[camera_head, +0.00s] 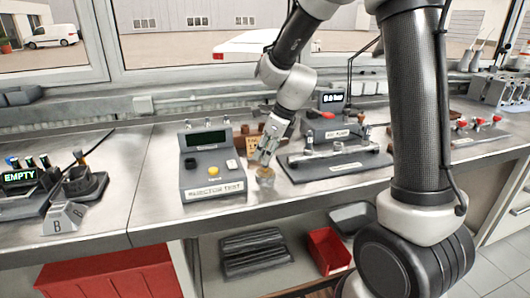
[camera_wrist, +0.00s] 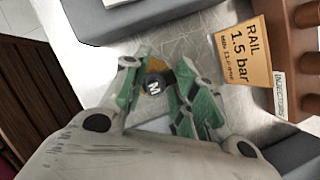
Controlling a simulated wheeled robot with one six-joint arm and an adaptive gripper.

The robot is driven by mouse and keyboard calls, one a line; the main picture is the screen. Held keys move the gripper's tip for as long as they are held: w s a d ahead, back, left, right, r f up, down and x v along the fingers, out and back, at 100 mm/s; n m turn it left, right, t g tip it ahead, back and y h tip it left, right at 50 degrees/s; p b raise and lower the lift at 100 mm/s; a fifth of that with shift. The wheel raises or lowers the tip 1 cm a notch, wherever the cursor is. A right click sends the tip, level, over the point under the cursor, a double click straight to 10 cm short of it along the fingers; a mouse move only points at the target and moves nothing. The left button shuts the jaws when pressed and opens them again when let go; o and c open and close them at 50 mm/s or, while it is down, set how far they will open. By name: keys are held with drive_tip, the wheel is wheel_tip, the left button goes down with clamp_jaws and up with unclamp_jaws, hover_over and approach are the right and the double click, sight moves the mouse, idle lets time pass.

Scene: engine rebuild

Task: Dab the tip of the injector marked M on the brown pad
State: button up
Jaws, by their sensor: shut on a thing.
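My gripper (camera_head: 266,158) points down over the bench, just right of the injector test box. In the wrist view my gripper (camera_wrist: 160,85) has its green-padded fingers shut on the injector (camera_wrist: 153,88), whose dark top bears a white M. The injector's tip is hidden below the fingers, so I cannot tell whether it touches anything. A small round tan-brown thing, apparently the brown pad (camera_head: 266,178), lies right under the gripper near the bench's front edge. An amber-brown patch of it (camera_wrist: 186,70) shows beside the fingers in the wrist view.
A brown rack (camera_wrist: 298,50) with a "RAIL 1.5 bar" card (camera_wrist: 248,53) stands close behind. A grey fixture (camera_head: 335,160) is to the right. Bare metal bench (camera_head: 150,175) lies left of the test box.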

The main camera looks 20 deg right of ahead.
idle(0.5)
drive_tip(key=shift+r, duration=3.5)
